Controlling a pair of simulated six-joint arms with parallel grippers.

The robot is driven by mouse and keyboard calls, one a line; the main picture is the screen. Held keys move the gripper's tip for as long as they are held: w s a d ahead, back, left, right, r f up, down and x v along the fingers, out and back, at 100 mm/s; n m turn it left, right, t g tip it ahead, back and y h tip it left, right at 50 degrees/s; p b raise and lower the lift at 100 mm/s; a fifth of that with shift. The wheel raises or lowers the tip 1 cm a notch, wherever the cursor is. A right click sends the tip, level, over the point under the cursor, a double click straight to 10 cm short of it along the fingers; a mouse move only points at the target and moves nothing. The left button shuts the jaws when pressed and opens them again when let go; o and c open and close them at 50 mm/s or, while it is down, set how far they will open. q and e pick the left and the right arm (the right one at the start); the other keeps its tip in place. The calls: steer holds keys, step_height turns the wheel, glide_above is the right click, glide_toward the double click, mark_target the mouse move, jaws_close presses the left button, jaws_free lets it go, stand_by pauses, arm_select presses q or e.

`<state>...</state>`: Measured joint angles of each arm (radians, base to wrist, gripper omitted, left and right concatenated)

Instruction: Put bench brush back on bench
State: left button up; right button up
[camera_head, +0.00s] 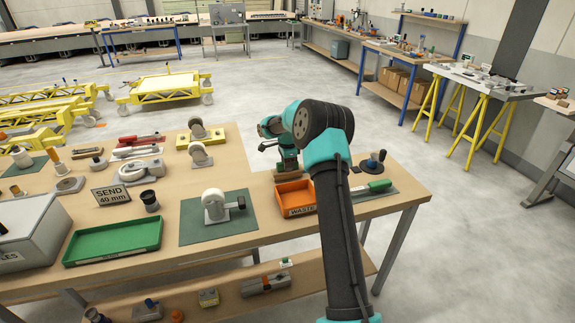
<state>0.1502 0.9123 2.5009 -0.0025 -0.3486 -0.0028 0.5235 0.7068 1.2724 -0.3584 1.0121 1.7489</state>
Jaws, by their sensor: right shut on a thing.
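My right arm reaches up from the bottom middle and bends left at a teal elbow. Its teal and black gripper (284,151) is over the bench's far right part, just behind the orange tray. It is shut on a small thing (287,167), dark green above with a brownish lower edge. The gripper hides much of it; I cannot tell whether it is the bench brush or whether it touches the bench. The wooden bench (240,177) fills the front. A green-handled tool (379,186) lies near its right end, partly behind my arm. My left gripper is not in view.
The orange WASTE tray (296,211) stands close in front of the gripper. A green mat (190,228) bears a caster (215,206); a green tray (112,257) is further left. A dark knobbed tool (373,163) stands by the right edge. Bare wood lies left of the gripper.

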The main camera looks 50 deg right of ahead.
steer(key=shift+f, duration=0.15)
steer(key=o, duration=0.9)
step_height(320, 180, up, 12)
steer(key=shift+r, duration=0.2)
stand_by(0.5)
